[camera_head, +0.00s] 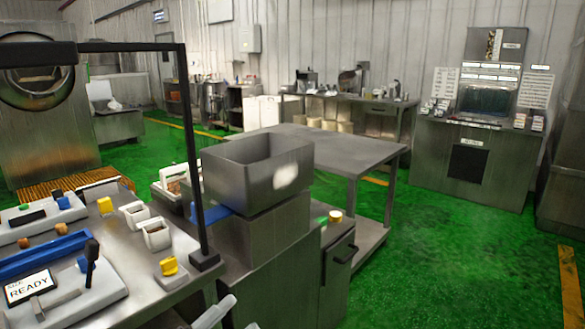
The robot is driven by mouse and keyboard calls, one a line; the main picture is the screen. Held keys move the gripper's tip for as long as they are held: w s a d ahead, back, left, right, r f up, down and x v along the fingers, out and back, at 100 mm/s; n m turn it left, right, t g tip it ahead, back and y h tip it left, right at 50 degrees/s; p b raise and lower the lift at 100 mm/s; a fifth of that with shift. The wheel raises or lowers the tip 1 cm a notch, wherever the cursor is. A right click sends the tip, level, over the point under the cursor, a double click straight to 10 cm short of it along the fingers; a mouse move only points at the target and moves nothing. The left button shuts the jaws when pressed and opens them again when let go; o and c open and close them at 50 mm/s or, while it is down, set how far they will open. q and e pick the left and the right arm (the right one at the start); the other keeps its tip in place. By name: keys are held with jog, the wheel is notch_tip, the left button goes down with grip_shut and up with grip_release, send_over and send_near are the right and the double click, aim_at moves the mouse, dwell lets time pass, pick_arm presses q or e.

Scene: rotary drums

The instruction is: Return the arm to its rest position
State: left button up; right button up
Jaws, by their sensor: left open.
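My left gripper (235,313) shows at the bottom edge of the head view, with only the light grey ends of its fingers in the picture. The fingers are apart and I see nothing between them. It is in front of the steel cabinet (280,278) and to the right of the near steel workbench (140,265). The rest of my left arm is cut off by the frame. My right gripper is not in view.
The workbench carries a READY panel (31,287), a black-handled lever (91,262), yellow pieces and small white cups. A black post (190,150) rises from it. An open steel bin (258,172) stands on the cabinet. Green floor (450,265) is clear at right.

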pick_arm(q)
jog(key=s+a+f+n+g+y, duration=0.1)
jog(key=s+a+f+n+y, duration=0.2)
jog(key=f, duration=0.5)
jog(key=s+a+f+n+g+y+p, duration=0.1)
jog(key=s+a+f+n+g+y, duration=0.1)
jog(key=s+a+f+n+y, duration=0.2)
jog(key=s+a+f+n+g+y+p, duration=0.1)
jog(key=s+a+f+n+y, duration=0.3)
jog(key=s+f+n, duration=0.5)
notch_tip(320, 180, down, 3)
jog(key=shift+s+f+n+g+y, duration=0.15)
jog(key=shift+n+g+y, duration=0.25)
jog(key=shift+n+y, duration=0.75)
